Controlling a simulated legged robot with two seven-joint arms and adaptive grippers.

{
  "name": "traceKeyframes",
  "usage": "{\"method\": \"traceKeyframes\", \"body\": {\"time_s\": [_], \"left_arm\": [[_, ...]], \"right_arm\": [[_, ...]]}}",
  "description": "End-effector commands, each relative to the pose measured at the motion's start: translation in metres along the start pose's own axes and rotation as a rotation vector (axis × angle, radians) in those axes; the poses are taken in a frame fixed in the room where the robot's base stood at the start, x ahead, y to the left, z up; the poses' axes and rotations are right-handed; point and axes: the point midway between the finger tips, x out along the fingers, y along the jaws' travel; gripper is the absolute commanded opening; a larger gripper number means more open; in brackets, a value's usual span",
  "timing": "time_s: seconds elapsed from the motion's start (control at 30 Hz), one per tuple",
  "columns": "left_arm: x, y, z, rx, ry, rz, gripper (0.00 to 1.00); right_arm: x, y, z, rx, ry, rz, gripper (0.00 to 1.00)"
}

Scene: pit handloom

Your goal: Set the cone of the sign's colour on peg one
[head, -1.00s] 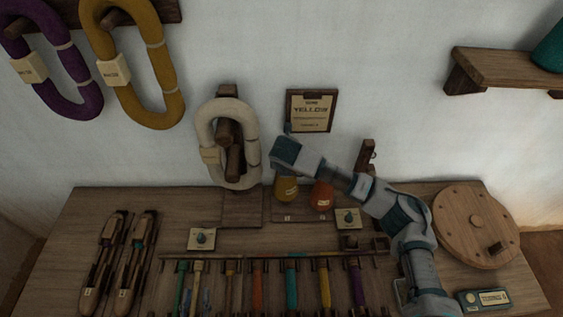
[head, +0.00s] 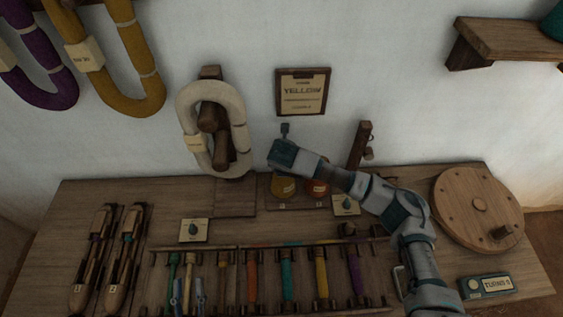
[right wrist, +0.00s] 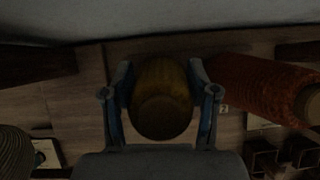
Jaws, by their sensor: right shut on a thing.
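The sign (head: 302,91) on the wall reads YELLOW. My right gripper (right wrist: 160,84) is shut on a yellow cone (right wrist: 163,108), with one finger on each side of it. In the head view the yellow cone (head: 283,187) is at the left part of the small peg board (head: 299,204), below my right wrist. Its base and any peg under it are hidden, so I cannot tell if it is seated. A red-orange cone (head: 317,188) stands to its right on the board. My left gripper (head: 188,298) shows only as fingertips at the bottom, apart and empty.
A cream skein (head: 240,132) hangs left of the sign. A rack of coloured spools (head: 253,278) fills the front middle. Two shuttles (head: 92,262) lie at the left. A wooden disc (head: 477,217) and a turns box (head: 486,287) are at the right. A shelf (head: 510,40) juts out above.

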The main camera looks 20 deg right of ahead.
Motion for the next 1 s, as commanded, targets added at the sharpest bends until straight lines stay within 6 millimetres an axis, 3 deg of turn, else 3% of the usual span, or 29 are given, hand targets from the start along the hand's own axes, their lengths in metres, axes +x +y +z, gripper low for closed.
{"method": "traceKeyframes", "body": {"time_s": [0.3, 0.33, 0.43, 0.67, 0.73, 1.0], "left_arm": [[0.0011, -0.0025, 0.0026, 0.000, -0.005, -0.001, 0.40], [0.0011, -0.0025, 0.0026, 0.000, -0.005, -0.001, 0.40], [0.0011, -0.0027, 0.0027, 0.001, -0.005, -0.001, 0.40], [0.0009, -0.0027, 0.0028, 0.001, -0.005, -0.001, 0.40], [0.0009, -0.0026, 0.0028, 0.001, -0.006, -0.001, 0.40], [0.0009, -0.0021, 0.0028, -0.001, -0.006, 0.000, 0.40]], "right_arm": [[-0.0019, 0.0030, -0.0003, -0.003, -0.002, -0.006, 0.00], [-0.0018, 0.0027, -0.0002, -0.003, -0.002, -0.006, 0.66], [-0.0009, 0.0008, 0.0001, -0.002, -0.001, -0.004, 0.88], [0.0002, -0.0009, 0.0003, -0.001, 0.000, -0.002, 0.88], [0.0004, -0.0006, -0.0002, -0.002, 0.001, -0.003, 1.00], [-0.0009, 0.0020, -0.0005, -0.003, -0.001, -0.005, 1.00]]}}
